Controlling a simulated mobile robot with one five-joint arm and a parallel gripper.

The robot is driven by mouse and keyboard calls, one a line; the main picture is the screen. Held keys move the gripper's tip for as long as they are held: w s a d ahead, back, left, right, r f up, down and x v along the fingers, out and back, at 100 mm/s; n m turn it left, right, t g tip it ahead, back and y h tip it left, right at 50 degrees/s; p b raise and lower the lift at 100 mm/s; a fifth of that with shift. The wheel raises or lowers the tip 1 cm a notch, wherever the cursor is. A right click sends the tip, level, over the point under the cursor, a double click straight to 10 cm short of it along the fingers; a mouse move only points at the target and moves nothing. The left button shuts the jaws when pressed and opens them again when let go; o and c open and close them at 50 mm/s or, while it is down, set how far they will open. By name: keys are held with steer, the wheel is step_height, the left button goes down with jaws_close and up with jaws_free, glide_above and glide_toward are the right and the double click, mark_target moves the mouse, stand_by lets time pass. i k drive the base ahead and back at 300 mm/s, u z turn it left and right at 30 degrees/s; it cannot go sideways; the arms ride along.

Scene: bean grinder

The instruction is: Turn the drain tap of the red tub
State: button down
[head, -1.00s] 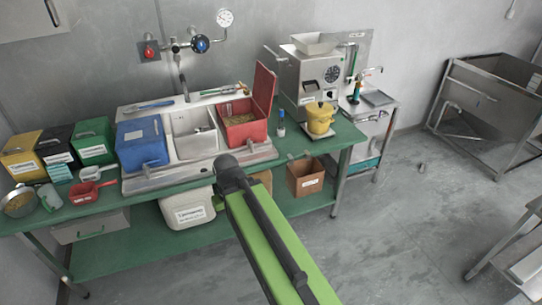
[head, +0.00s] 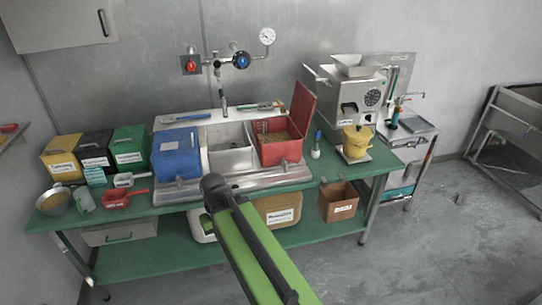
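The red tub (head: 279,153) sits at the right end of the steel sink unit on the green bench. Its red lid (head: 302,110) stands open on its right side, and yellowish contents show inside. A small grey drain tap (head: 285,165) is low on its front wall; its handle position is too small to tell. My green arm link reaches up from the bottom of the picture to a dark joint in front of the sink unit, left of the red tub and apart from the tap in the picture. My gripper's fingers do not show.
A blue lidded tub (head: 176,155) and a steel basin (head: 230,158) stand left of the red tub. A white-capped bottle (head: 316,150) and a yellow pot (head: 356,143) by the grinder (head: 347,95) stand to its right. Open floor lies at the right front.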

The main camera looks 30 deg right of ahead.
mark_target(292, 161)
steer(key=u, duration=0.45)
steer(key=i, duration=1.45)
steer(key=z, duration=0.3)
